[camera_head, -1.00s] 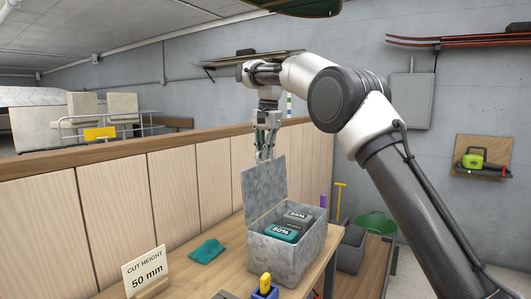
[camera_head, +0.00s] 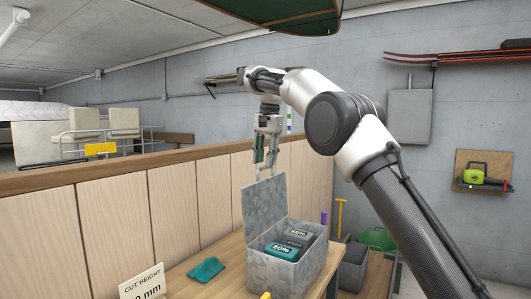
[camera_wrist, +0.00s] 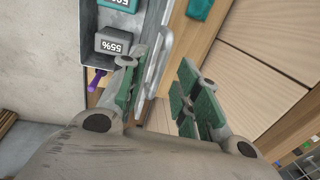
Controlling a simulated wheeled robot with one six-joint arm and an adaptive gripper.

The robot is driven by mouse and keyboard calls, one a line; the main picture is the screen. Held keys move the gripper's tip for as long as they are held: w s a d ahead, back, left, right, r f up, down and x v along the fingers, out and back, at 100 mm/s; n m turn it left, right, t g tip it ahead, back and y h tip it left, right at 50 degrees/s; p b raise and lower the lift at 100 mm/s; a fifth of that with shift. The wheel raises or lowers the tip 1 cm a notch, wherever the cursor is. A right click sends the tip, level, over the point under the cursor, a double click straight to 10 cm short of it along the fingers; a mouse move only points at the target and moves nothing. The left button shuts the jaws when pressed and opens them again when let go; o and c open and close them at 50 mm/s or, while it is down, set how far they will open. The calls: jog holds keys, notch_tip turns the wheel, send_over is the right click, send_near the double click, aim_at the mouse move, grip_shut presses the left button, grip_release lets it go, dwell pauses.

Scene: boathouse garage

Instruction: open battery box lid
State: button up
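The grey mottled battery box (camera_head: 272,270) stands on the wooden bench with its lid (camera_head: 264,206) raised upright on the left side. Batteries show inside, a teal one (camera_head: 282,250) marked 50% and a grey one (camera_head: 298,234) marked 55%. In the wrist view the box's interior wall (camera_wrist: 91,30) and the grey battery (camera_wrist: 120,43) show at the upper left. My gripper (camera_head: 267,170) is above and behind the lid's top edge. Its green-padded fingers (camera_wrist: 160,100) are apart in the wrist view, with the lid's edge (camera_wrist: 158,60) seen just beyond them; I cannot tell whether they touch it.
A grey bin (camera_head: 353,266) and green basket (camera_head: 378,239) stand lower right. A wood panel wall (camera_head: 176,206) runs behind the bench.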

notch_tip(320, 180, up, 3)
jog(key=shift+s+d+r, duration=0.15)
jog(key=shift+r, duration=0.05)
jog(key=s+d+r+n+t, duration=0.2)
jog(key=s+d+r+n, duration=0.1)
jog(key=s+d, duration=1.6)
jog(key=s+d+f+n, duration=0.1)
jog(key=s+d+f, duration=0.2)
jog(key=s+f, duration=0.3)
jog(key=s+d+f+n+t, duration=0.1)
jog(key=s+d+f, duration=0.3)
jog(key=s, duration=0.6)
jog(key=s+d+f+n+h, duration=0.1)
jog(key=s+d+f, duration=0.3)
jog(key=s+f, duration=0.4)
jog(key=shift+f+n+t, duration=0.3)
jog(key=shift+f+n, duration=0.2)
jog(key=shift+n, duration=0.1)
